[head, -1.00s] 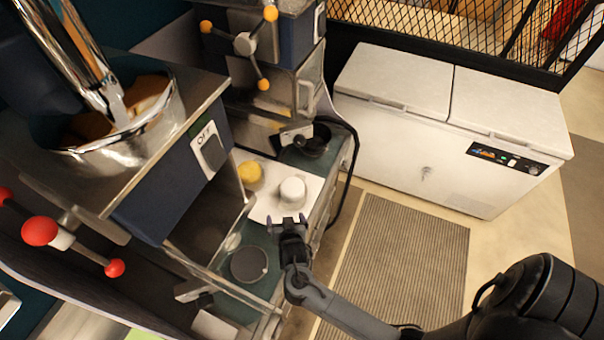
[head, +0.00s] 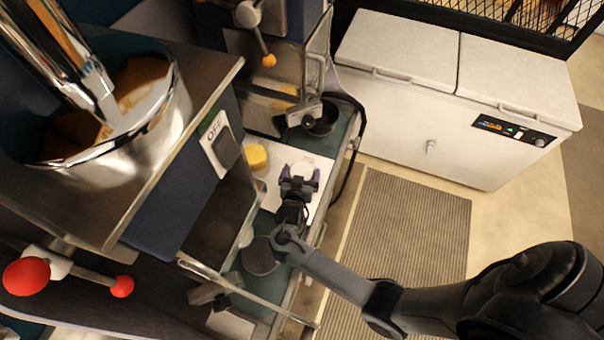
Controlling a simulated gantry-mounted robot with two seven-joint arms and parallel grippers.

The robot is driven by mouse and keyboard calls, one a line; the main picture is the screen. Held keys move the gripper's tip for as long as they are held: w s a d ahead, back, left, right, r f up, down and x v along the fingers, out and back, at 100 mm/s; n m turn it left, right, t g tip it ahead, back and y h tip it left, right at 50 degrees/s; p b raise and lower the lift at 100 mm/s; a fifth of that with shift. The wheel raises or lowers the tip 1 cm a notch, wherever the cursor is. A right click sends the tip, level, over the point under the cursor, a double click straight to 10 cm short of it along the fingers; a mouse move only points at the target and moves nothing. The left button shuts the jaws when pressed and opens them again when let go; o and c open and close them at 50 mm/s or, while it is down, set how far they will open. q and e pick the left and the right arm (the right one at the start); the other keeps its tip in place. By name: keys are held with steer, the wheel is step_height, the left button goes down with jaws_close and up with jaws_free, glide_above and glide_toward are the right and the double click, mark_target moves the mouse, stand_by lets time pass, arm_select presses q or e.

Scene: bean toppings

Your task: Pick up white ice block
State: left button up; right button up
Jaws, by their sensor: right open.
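The white ice block (head: 302,167) is a small rounded white piece on a white board (head: 322,168) in the head view. Its near part is hidden by my right gripper (head: 299,180). The right gripper is open, with its purple-tipped fingers at the near side of the block, seemingly one to each side. Whether the fingers touch it I cannot tell. My left gripper is not in view.
A yellow block (head: 255,157) lies left of the ice block. A dark round pan (head: 260,257) is below my gripper. A steel machine (head: 130,190) crowds the left. A black cup (head: 322,122) stands behind. A white chest freezer (head: 440,130) is at right.

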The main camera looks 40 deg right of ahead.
steer(key=shift+w+d+f, duration=0.2)
steer(key=shift+w+d, duration=0.2)
steer(key=shift+d, duration=0.05)
steer(key=shift+c, duration=0.2)
steer(key=shift+a, duration=0.1)
steer(key=c, duration=1)
steer(key=shift+r, duration=0.1)
